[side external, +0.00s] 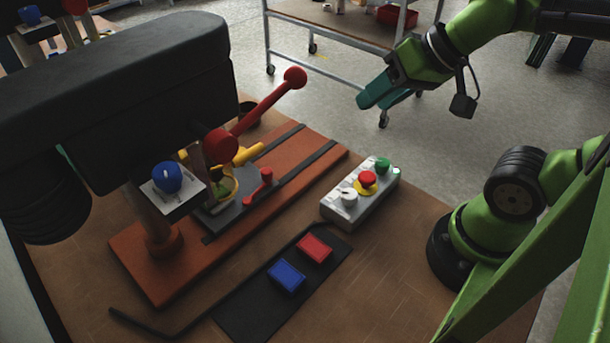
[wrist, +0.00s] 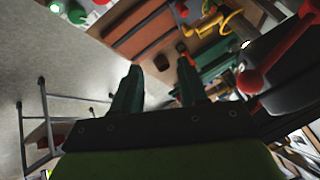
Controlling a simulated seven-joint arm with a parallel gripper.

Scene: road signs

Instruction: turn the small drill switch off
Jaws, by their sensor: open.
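A blue round knob with a light mark (side external: 168,178) sits on a small white plate (side external: 187,203) fixed to the front of the drill press, at the left of the side view. It looks like the drill switch; I cannot clearly read its setting. I cannot make out the knob in the wrist view. My green gripper (side external: 383,95) is raised at the upper right, well apart from the press and the knob. Its teal fingers are open and empty, and they also show apart in the wrist view (wrist: 158,80).
The drill press (side external: 120,80) has a red-balled lever (side external: 262,106) sticking out towards my gripper. A control box (side external: 335,205) with white, red and green buttons stands on the table. Red (side external: 315,247) and blue (side external: 286,276) blocks lie on a black mat (side external: 245,312). A trolley (side external: 330,20) stands behind.

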